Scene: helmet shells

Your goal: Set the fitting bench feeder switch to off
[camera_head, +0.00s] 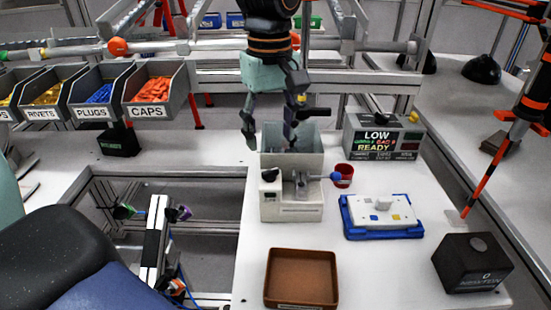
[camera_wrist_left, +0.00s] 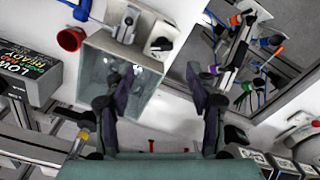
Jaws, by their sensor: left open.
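The bench feeder (camera_head: 291,204) is a pale box with a grey open-topped hopper (camera_head: 303,161) behind it, on the white bench. A small black knob on a white plate, which looks like its switch (camera_head: 269,175), sits at its front left; in the left wrist view the knob (camera_wrist_left: 158,47) shows beside the hopper (camera_wrist_left: 112,72). Its off mark is too small to read. My left gripper (camera_head: 270,143) hangs above the hopper's left side, fingers down, open and empty, apart from the knob. In the left wrist view, its fingers (camera_wrist_left: 164,77) are spread.
A red cup (camera_head: 343,176) and blue-ended lever (camera_head: 338,176) sit right of the feeder. A display box reading LOW, READY (camera_head: 383,137) stands behind; a blue tray (camera_head: 347,218), brown tray (camera_head: 301,278) and black block (camera_head: 472,263) lie nearby. An opening lies left.

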